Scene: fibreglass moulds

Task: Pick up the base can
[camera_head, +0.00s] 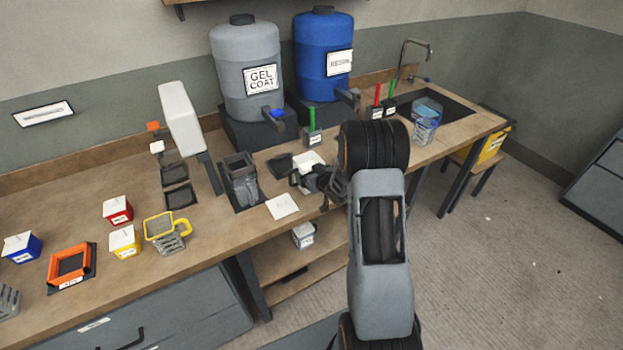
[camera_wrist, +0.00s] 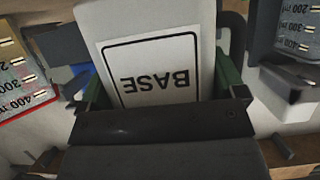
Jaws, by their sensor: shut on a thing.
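The base can is white, and its label reading BASE (camera_wrist: 155,75) fills the middle of the wrist view, upside down there. My gripper (camera_wrist: 165,95) is shut on the can, with a green-edged finger on each side of it. I cannot tell whether the can touches the bench top.
A grey gel coat drum (camera_head: 240,95) and a blue resin drum (camera_head: 323,75) stand behind. A clear jug (camera_head: 426,120) is by the sink at right. A dark holder with a cup (camera_head: 240,180) stands left of my gripper. Marked cups (camera_wrist: 22,85) flank the can in the wrist view.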

